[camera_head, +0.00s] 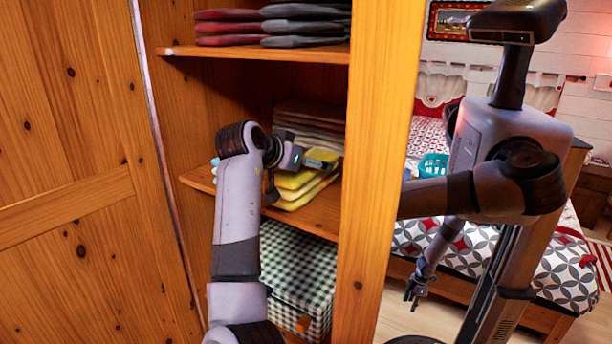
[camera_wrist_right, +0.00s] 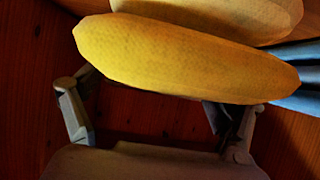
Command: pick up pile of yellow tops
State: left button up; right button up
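The pile of yellow tops (camera_head: 306,188) lies folded on the middle shelf of the open wardrobe. In the right wrist view one yellow top (camera_wrist_right: 185,58) fills the middle, with a paler layer (camera_wrist_right: 225,15) behind it. My right gripper (camera_head: 300,168) is at the pile, partly hidden by its own arm. In the right wrist view its fingers (camera_wrist_right: 155,120) are wide apart at the yellow edge; their tips are partly hidden behind the top. A hanging gripper (camera_head: 416,290), seemingly my left, shows small at the right of the head view, apparently in a mirror; its opening is unclear.
Dark and brown folded clothes (camera_head: 312,120) are stacked behind the yellow pile. Red and grey piles lie on the upper shelf (camera_head: 255,52). A checked box (camera_head: 298,268) stands below. A wooden post (camera_head: 375,170) borders the opening at right, and a wooden door (camera_head: 75,180) at left.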

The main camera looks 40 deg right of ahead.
jog(key=shift+d, duration=0.15)
jog(key=shift+c, duration=0.6)
jog(key=shift+w+d+f, duration=0.1)
jog(key=shift+d+f, duration=0.05)
jog(key=shift+d, duration=0.05)
jog(key=shift+c, duration=0.7)
jog(key=shift+d+f, duration=0.1)
jog(key=shift+d, duration=0.05)
jog(key=shift+c, duration=0.8)
jog(key=c, duration=0.8)
pick_arm(q)
jog(key=shift+d, duration=0.2)
pick_arm(e)
jog(key=shift+c, duration=0.4)
